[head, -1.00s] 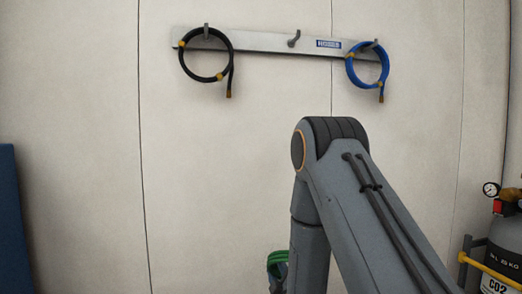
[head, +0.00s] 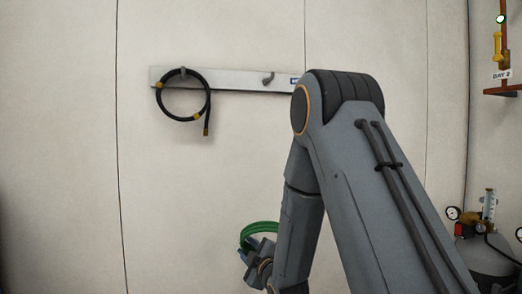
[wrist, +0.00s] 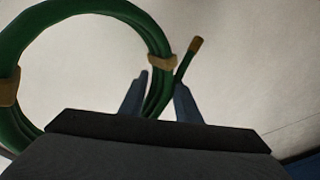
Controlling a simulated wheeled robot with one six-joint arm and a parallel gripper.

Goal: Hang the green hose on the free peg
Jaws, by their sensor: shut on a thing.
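The green hose (wrist: 152,32) is a coil with tan bands and a short tail with a brass-coloured end. It fills the upper left of the wrist view, and its upper part shows low in the head view (head: 259,229). My gripper (wrist: 158,98) is shut on the coil's side, with a finger on each side of the hose. In the head view my gripper (head: 262,250) is below the rail and partly behind my arm. The free peg (head: 268,78) is a grey hook at the middle of the wall rail (head: 232,84), with nothing on it.
A black hose (head: 208,100) hangs on the rail's left peg. My arm hides the rail's right end. A gas cylinder with gauges (head: 484,238) stands at the right, below a wall bracket with a yellow part (head: 497,48). The wall below the rail is bare.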

